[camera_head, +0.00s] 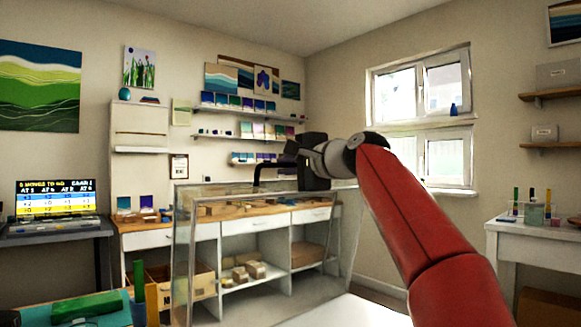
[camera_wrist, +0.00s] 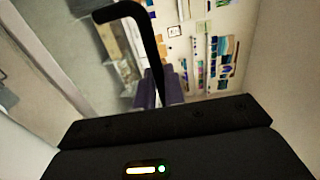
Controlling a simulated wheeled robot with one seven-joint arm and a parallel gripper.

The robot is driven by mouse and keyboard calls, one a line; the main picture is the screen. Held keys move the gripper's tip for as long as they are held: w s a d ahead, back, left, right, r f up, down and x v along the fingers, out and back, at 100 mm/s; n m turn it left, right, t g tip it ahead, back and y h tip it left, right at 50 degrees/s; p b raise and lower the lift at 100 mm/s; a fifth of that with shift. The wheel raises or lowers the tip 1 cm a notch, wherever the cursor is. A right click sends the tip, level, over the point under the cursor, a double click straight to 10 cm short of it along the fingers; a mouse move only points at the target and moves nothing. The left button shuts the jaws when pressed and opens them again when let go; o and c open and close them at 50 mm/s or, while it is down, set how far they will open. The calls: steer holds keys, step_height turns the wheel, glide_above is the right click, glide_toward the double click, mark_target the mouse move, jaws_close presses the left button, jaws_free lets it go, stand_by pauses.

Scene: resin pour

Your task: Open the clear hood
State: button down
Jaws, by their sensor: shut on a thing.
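The clear hood (camera_head: 183,262) is a see-through box with pale edges, low in the middle of the head view. A black bent handle (camera_head: 257,176) stands at its top edge. It also shows in the wrist view (camera_wrist: 154,38), running down between the finger tips. My gripper (camera_head: 291,170) is at the hood's top edge, shut on the handle. Its dark purple fingers (camera_wrist: 160,94) lie either side of the handle's lower end in the wrist view. The grip itself is partly hidden by the gripper body.
Behind the hood is a white shelf unit with a wooden top (camera_head: 255,208) and small boxes. A desk with a lit screen (camera_head: 55,198) is at left. A green block (camera_head: 87,306) lies at front left. A white table (camera_head: 545,236) with coloured tubes is at right.

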stand_by(0.3)
steer(key=c, duration=1.6)
jaws_free()
steer(key=shift+c, duration=0.2)
steer(key=b+v, duration=0.2)
steer(key=v, duration=0.5)
steer(key=shift+s+d+b, duration=0.25)
steer(key=shift+s+b, duration=0.05)
steer(key=shift+s, duration=0.05)
